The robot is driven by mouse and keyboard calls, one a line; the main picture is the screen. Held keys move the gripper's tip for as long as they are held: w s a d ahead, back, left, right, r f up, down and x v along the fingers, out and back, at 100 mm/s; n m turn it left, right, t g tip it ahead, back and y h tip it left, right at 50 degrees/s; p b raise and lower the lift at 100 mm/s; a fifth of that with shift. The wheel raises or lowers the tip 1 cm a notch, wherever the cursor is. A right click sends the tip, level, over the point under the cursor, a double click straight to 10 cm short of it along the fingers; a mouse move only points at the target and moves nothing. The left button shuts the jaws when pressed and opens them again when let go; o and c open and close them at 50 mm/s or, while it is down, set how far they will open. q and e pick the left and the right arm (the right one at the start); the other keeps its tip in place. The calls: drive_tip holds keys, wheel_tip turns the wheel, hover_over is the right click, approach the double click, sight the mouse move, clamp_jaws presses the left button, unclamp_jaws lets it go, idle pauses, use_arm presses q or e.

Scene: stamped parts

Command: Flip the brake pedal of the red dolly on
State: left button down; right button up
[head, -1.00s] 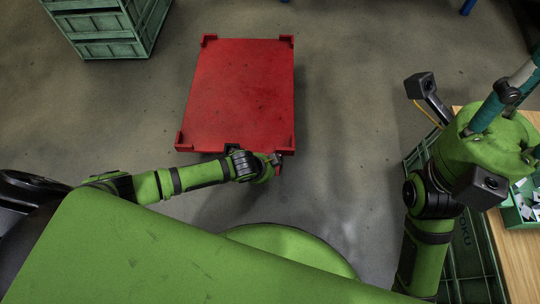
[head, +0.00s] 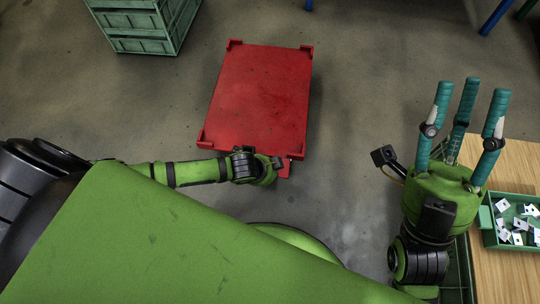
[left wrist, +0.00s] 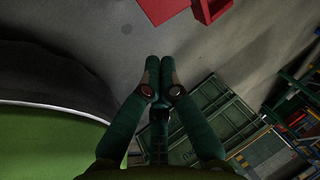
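The red dolly (head: 262,95) stands on the floor in the upper middle of the head view, with raised corner brackets. A small red part (head: 286,168) sticks out by its near right corner; I cannot tell for certain that it is the brake pedal. My left arm reaches to this near edge, and its gripper is hidden below the wrist there. In the left wrist view my left gripper (left wrist: 160,62) has its teal fingertips together with nothing between them. Red dolly parts (left wrist: 210,8) show beyond them at the top, apart from the fingers. My right gripper (head: 464,105) is open and empty, far right of the dolly.
A green crate stack (head: 150,25) stands at the upper left. A wooden table (head: 505,270) at the right carries a green bin (head: 489,228) of small metal parts. A green crate (left wrist: 215,115) shows in the left wrist view. Floor right of the dolly is clear.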

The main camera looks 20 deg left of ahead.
use_arm(q)
drive_tip(key=shift+p+v, duration=0.3)
drive_tip(key=shift+v, duration=0.9)
use_arm(e)
drive_tip(key=shift+w+a+f+g+h, duration=0.2)
drive_tip(key=shift+w+g+h, duration=0.1)
drive_tip(key=shift+w+g, duration=0.1)
drive_tip(key=shift+w+a+f+g+h, duration=0.2)
drive_tip(key=shift+w+g+h, duration=0.1)
drive_tip(key=shift+w, duration=0.1)
use_arm(q)
drive_tip(key=shift+s, duration=0.1)
